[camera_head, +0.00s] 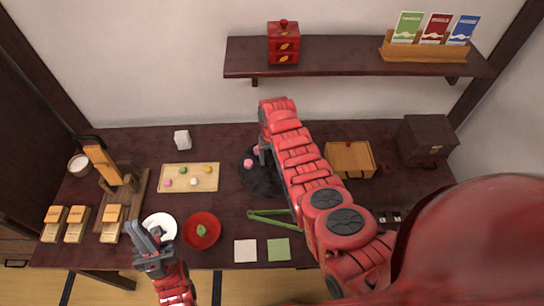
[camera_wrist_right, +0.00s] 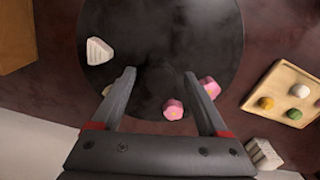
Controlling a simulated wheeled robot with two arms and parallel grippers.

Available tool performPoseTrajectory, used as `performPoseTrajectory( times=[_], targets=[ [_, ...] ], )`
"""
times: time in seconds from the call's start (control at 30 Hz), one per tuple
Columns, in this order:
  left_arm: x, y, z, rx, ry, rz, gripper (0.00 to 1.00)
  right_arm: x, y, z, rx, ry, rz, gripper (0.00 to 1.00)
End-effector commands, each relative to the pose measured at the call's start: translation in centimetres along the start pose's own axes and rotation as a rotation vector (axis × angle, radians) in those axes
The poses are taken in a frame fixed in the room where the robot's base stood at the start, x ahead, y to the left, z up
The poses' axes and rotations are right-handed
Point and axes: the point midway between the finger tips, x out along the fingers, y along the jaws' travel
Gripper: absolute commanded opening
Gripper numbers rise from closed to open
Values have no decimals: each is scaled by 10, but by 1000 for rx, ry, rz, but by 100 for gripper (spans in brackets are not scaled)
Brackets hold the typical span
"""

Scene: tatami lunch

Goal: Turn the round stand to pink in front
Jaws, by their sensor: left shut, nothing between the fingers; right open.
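The round stand (camera_head: 258,184) is a dark disc at the middle of the table, partly hidden by my right arm. It fills the upper middle of the right wrist view (camera_wrist_right: 165,40). Two pink flower-shaped pieces (camera_wrist_right: 173,109) (camera_wrist_right: 210,87) sit near its far-left rim, as seen from the head. A white triangular piece (camera_wrist_right: 99,50) sits on another part of the stand, hidden in the head view. My right gripper (camera_wrist_right: 160,76) is open over the stand, with nothing held; contact cannot be told. My left gripper (camera_head: 152,236) is shut and empty near the white plate (camera_head: 160,220).
A tray with small sweets (camera_head: 190,177) lies left of the stand, with a white block (camera_head: 182,140) behind it. A red bowl (camera_head: 202,231), green tongs (camera_head: 268,217) and two square mats (camera_head: 245,251) (camera_head: 278,249) lie in front. A wooden box (camera_head: 350,158) stands right.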

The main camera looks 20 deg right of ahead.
Motion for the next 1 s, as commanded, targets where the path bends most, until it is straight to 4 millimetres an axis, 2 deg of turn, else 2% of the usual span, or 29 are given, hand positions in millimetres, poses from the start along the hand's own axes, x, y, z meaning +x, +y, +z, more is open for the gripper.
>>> performPoseTrajectory(
  times=[0.13, 0.5, 0.57, 1.0],
  targets=[
    [0, 0, 0, 0, 0, 0, 0, 0, 0, 0, 0, 0, 0, 75],
    [0, 0, 0, 0, 0, 0, 0, -1, 0, 0, 0, 0, 0, 8],
    [0, 0, 0, 0, 0, 0, 0, -1, 0, 0, 0, 0, 0, 0],
    [0, 0, 0, 0, 0, 0, 0, -1, 0, 0, 0, 0, 0, 0]
  ],
)
